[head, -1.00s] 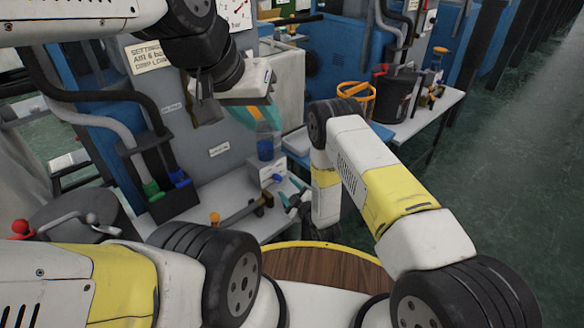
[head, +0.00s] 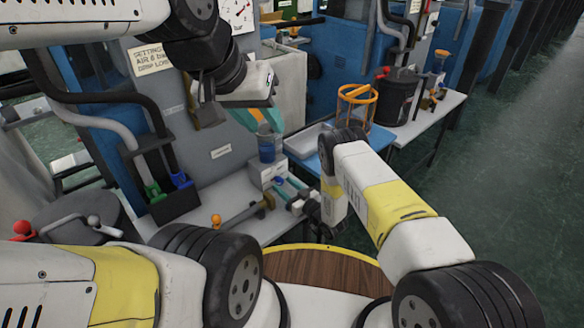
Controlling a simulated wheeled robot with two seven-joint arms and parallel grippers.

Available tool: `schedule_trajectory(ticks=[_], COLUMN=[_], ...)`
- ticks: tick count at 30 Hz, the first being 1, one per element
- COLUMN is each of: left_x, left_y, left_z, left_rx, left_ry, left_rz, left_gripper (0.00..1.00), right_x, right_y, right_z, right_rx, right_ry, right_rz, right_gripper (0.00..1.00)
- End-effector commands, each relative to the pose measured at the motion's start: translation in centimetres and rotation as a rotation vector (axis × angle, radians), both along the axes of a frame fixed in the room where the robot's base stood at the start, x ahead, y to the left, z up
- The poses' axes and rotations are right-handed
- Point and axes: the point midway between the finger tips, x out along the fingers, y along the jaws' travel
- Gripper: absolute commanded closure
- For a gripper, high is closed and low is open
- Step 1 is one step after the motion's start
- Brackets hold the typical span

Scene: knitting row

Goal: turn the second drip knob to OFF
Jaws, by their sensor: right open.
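A white box (head: 262,172) with a small blue knob (head: 279,181) on its near face stands on the grey bench. A blue-filled vessel (head: 267,153) stands on the box. No OFF marking is readable, and a second knob cannot be told apart. My left gripper (head: 266,119) has teal fingers pointing down just above the vessel; whether its jaws are open or shut is unclear.
A rod with an orange knob (head: 216,220) lies on the bench left of my right gripper. A black holder (head: 174,207) with green and blue-ended hoses stands further left. A white tray (head: 308,139) and an orange-rimmed basket (head: 357,107) are behind my right arm.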

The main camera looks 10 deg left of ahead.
Motion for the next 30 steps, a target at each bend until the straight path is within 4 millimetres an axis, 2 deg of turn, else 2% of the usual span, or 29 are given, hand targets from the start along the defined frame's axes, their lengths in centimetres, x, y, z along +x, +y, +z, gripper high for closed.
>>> schedule_trajectory(ticks=[3,11,14,19,30], left_x=[0.0,0.0,0.0,0.0,0.0], left_y=[0.0,0.0,0.0,0.0,0.0], left_z=[0.0,0.0,0.0,0.0,0.0], left_rx=[0.0,0.0,0.0,0.0,0.0], left_ry=[0.0,0.0,0.0,0.0,0.0], left_rz=[0.0,0.0,0.0,0.0,0.0], left_gripper=[0.64,0.64,0.64,0.64,0.64], right_x=[0.47,0.63,0.62,0.62,0.63], right_y=[0.66,0.78,0.77,0.76,0.76], right_z=[0.03,0.03,0.03,0.04,0.06], right_rx=[0.001,0.0,0.0,0.0,-0.079], right_ry=[0.0,0.0,0.0,0.0,-0.102], right_rz=[0.0,-0.001,-0.001,-0.001,-0.001], right_gripper=[0.5,0.5,0.66,0.99,1.0])
